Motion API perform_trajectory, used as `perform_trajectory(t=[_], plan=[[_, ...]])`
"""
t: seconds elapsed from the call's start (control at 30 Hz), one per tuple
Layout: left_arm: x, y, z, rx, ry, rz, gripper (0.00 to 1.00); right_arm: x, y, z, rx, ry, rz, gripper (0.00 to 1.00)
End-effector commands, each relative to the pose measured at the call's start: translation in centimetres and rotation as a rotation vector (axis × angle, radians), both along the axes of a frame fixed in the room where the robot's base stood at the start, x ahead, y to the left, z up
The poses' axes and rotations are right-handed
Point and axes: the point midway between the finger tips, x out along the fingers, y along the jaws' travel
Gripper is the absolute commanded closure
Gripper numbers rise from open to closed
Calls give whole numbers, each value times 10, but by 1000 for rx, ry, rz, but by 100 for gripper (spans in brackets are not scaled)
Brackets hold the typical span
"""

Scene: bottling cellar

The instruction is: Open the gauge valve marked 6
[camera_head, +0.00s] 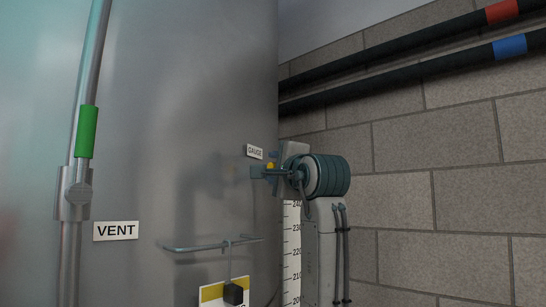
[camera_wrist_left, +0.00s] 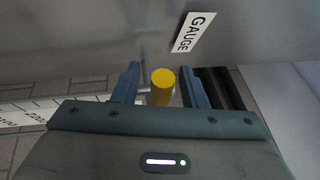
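A small yellow valve part (camera_head: 270,166) shows by the tank wall, under the GAUGE sign (camera_head: 255,152). In the left wrist view the yellow part (camera_wrist_left: 162,86) is a round-ended piece at the end of a thin pipe, and the GAUGE sign (camera_wrist_left: 193,32) is above it. No number 6 is readable. My left gripper (camera_head: 264,173) is at the valve and partly covers it. In the left wrist view my left gripper (camera_wrist_left: 160,82) is open, one finger on each side of the yellow part, with gaps visible. My right gripper is not in view.
A numbered scale (camera_head: 292,255) runs down beside my arm. A thin rail (camera_head: 212,245) with a hanging dark block (camera_head: 233,294) is on the tank (camera_head: 200,120). A VENT sign (camera_head: 116,231) and green-banded pipe (camera_head: 86,131) stand left. Dark pipes (camera_head: 400,45) cross the block wall.

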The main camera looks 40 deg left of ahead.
Motion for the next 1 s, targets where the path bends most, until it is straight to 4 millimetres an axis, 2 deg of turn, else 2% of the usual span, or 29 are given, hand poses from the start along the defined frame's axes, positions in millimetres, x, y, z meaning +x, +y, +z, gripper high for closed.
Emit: perform_trajectory(t=[0.13,0.4,0.6,0.87,1.0], plan=[[4,8,2,0,1,1,61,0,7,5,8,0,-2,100],[5,8,1,-1,1,-1,61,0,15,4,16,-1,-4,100],[5,8,1,-1,1,-1,100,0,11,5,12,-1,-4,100],[5,8,0,-1,-5,0,100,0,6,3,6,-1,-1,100],[5,8,-4,-3,-38,1,100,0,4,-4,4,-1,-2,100]])
